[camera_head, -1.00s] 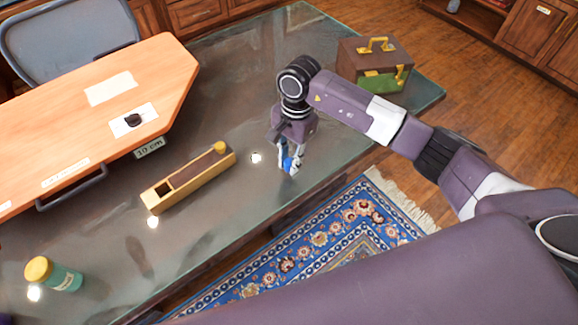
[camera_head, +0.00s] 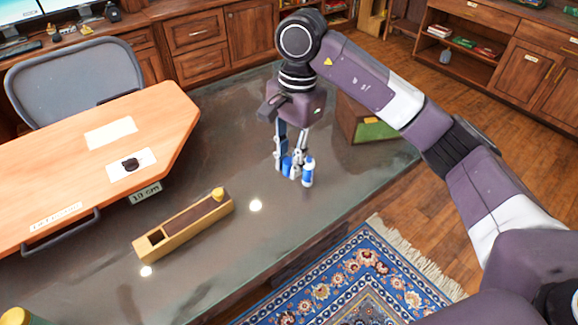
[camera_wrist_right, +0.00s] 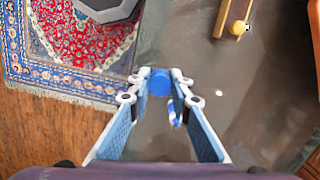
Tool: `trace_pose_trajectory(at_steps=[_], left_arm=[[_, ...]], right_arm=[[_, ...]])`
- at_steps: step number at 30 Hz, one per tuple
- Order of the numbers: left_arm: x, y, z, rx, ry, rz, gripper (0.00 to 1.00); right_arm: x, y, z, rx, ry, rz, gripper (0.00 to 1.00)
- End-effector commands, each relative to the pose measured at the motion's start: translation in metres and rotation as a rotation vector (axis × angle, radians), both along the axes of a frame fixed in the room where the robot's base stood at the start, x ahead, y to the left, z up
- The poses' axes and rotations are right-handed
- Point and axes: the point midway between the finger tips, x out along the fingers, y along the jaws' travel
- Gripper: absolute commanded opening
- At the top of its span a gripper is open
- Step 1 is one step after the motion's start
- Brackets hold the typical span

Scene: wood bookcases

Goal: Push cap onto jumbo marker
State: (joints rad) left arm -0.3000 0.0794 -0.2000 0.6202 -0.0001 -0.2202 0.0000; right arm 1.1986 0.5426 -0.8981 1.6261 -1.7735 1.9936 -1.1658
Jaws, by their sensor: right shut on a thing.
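My right gripper (camera_head: 292,168) points down over the glass tabletop. Its fingers are shut on a blue cap, which shows between the fingertips in the right wrist view (camera_wrist_right: 160,82). The fingers hide part of the cap in the head view. A blue and white marker (camera_head: 307,173) appears just right of the fingertips, close to them and roughly upright. In the right wrist view the marker (camera_wrist_right: 174,116) shows just below the cap, apart from it or partly behind it; I cannot tell if they touch. My left gripper is not in view.
A long wooden box (camera_head: 180,226) with a yellow knob lies on the glass table (camera_head: 225,275) to the left. A brown and green case (camera_head: 375,128) stands behind my right arm. A wooden desk board (camera_head: 150,105) is at left. The glass around the gripper is mostly clear.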

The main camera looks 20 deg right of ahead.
Motion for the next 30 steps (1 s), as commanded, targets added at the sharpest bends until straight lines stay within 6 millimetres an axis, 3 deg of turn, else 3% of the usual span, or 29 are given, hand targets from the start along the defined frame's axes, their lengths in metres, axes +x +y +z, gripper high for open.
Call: trace_pose_trajectory(at_steps=[5,11,24,30], left_arm=[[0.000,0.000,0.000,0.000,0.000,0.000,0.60],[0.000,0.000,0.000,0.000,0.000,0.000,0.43],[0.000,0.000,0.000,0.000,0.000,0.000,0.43],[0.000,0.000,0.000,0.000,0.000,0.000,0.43]], right_arm=[[0.000,0.000,0.000,0.000,0.000,0.000,0.08],[-0.010,-0.005,-0.003,-0.006,-0.014,0.091,0.08],[-0.121,-0.037,-0.031,-0.011,-0.012,0.912,0.08],[-0.139,-0.041,-0.035,0.001,0.000,1.029,0.08]])
